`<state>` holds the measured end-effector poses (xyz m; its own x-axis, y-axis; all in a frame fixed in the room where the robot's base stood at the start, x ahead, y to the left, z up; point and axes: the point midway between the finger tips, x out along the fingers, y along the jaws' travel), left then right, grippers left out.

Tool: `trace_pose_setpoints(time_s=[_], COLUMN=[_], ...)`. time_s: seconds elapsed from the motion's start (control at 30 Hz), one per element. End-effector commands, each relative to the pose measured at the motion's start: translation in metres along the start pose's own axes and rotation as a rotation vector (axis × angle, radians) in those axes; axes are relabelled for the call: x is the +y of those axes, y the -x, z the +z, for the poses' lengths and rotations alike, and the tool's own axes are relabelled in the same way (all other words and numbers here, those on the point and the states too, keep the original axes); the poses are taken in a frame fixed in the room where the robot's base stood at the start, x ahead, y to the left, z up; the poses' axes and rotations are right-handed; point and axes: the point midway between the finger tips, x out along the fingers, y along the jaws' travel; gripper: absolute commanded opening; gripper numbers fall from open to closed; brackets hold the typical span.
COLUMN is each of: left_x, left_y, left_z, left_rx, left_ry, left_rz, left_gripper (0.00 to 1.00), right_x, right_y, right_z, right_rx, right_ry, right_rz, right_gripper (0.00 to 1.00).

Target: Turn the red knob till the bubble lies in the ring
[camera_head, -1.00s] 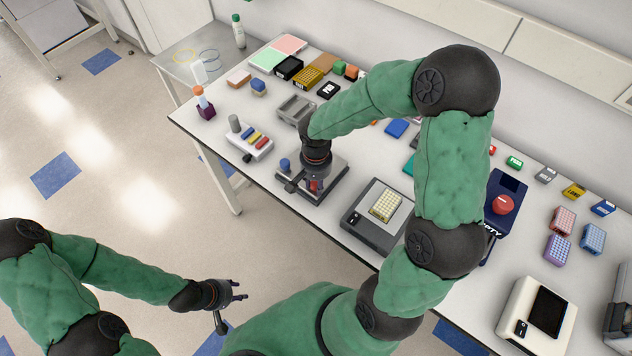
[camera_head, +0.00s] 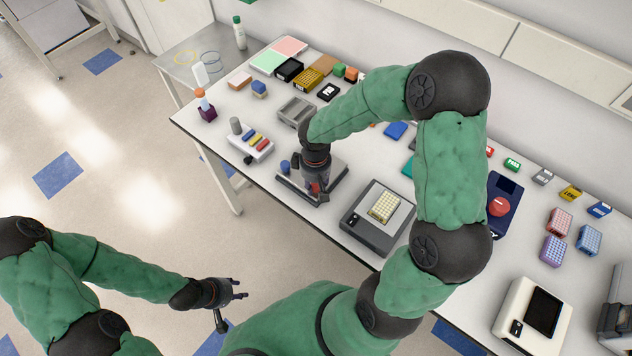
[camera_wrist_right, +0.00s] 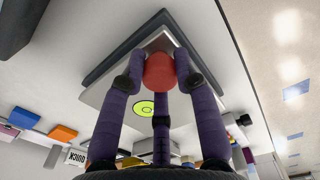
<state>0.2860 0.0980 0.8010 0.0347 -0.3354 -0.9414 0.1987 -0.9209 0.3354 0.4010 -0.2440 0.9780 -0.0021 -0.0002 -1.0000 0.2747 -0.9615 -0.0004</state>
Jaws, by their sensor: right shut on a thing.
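The red knob (camera_wrist_right: 159,72) sits at a corner of a grey plate on a dark base in the right wrist view. My right gripper (camera_wrist_right: 160,80) has its purple fingers closed around it. A yellow-green round level (camera_wrist_right: 141,108) shows on the plate beside the middle finger, partly covered. A small dark ring shows in it; the bubble's place is too small to tell. In the head view the levelling stand (camera_head: 335,180) is mostly under my right gripper (camera_head: 317,187). My left gripper (camera_head: 240,290) is open and empty, over the floor in front of the table.
A blue knob (camera_head: 285,166) stands at the stand's left side. A grey block device (camera_head: 375,222) is close on the right, and a white rack with coloured pieces (camera_head: 250,145) on the left. The table's front edge is just in front of the stand.

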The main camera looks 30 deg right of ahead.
Motion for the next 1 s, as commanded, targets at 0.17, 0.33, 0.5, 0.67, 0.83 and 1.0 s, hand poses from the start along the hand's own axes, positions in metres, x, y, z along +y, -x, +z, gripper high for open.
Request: trace_pose_setpoints(time_s=[0.17,0.33,0.5,0.67,0.83,1.0], left_x=[0.003,0.006,0.008,0.011,0.014,0.016], left_y=[0.009,0.016,0.023,0.031,0.039,0.045], left_z=[0.0,0.001,0.001,0.001,0.002,0.002], left_rx=[0.0,0.0,0.0,0.0,0.0,0.0], left_ry=[0.0,0.0,0.0,0.0,0.0,0.0], left_rz=[0.0,0.0,0.0,0.0,0.0,0.0], left_gripper=[0.4,0.4,0.4,0.4,0.4,0.4], right_x=[0.002,0.001,0.001,0.0,-0.001,-0.001], right_y=[0.006,0.006,0.006,0.006,0.006,0.005], right_z=[-0.006,-0.006,-0.006,-0.006,-0.005,-0.005], right_rx=[0.018,0.017,0.017,0.016,0.015,0.014], right_ry=[0.166,0.328,0.489,0.639,0.785,0.905], right_rz=[0.005,0.007,0.008,0.008,0.009,0.01], right_gripper=[0.0,0.0,0.0,0.0,0.0,0.0])
